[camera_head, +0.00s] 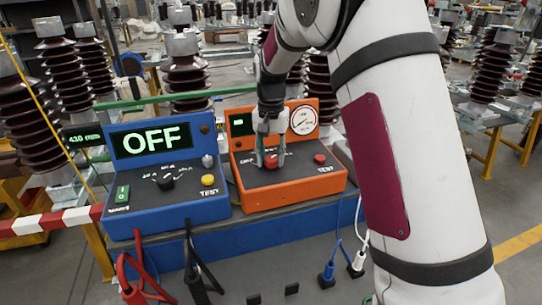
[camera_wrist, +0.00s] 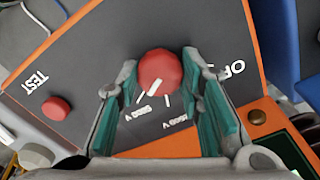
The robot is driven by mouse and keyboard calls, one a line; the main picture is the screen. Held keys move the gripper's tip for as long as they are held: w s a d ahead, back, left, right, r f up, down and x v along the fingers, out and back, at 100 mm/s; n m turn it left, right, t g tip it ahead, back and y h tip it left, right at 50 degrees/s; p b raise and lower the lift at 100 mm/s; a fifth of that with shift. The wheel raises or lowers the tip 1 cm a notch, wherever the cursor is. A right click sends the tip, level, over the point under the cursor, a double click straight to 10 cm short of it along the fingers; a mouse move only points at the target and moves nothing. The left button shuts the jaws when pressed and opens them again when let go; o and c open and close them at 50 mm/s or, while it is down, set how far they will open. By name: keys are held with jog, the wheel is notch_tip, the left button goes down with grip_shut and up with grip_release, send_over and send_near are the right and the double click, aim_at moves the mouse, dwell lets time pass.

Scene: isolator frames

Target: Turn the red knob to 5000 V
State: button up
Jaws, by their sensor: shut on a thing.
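The red knob (camera_head: 271,161) is on the sloping black face of the orange tester (camera_head: 295,194). My gripper (camera_head: 269,150) reaches down over it from above. In the wrist view the red knob (camera_wrist: 160,68) sits between the teal-lined fingers, which are closed on its sides. A white pointer mark on its lower edge points down-left, roughly toward the tick beside the label that seems to read 5000 V (camera_wrist: 135,113). Another voltage label (camera_wrist: 175,122) lies to its right, and OFF is farther right. The exact alignment is hard to tell.
A red TEST button (camera_wrist: 56,108) is beside the knob on the same face. A blue tester (camera_head: 165,195) with an OFF display stands at the left. Cables (camera_head: 135,270) hang in front. Brown insulators (camera_head: 185,75) stand behind.

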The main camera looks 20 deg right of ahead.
aim_at(271, 158)
jog(key=o, duration=1.2)
jog(key=shift+c, duration=0.2)
notch_tip(271, 158, up, 12)
jog(key=s+r+n+t, duration=0.2)
jog(key=s+r, duration=0.1)
jog(key=s, duration=0.9)
jog(key=s+r+n+t, duration=0.2)
jog(key=s+r, duration=0.1)
jog(key=s, duration=1)
jog(key=s+f+n+t, duration=0.1)
jog(key=s+f, duration=0.3)
jog(key=s, duration=0.4)
jog(key=shift+s+f+n, duration=0.15)
jog(key=shift+s+n, duration=0.2)
jog(key=shift+n, duration=0.25)
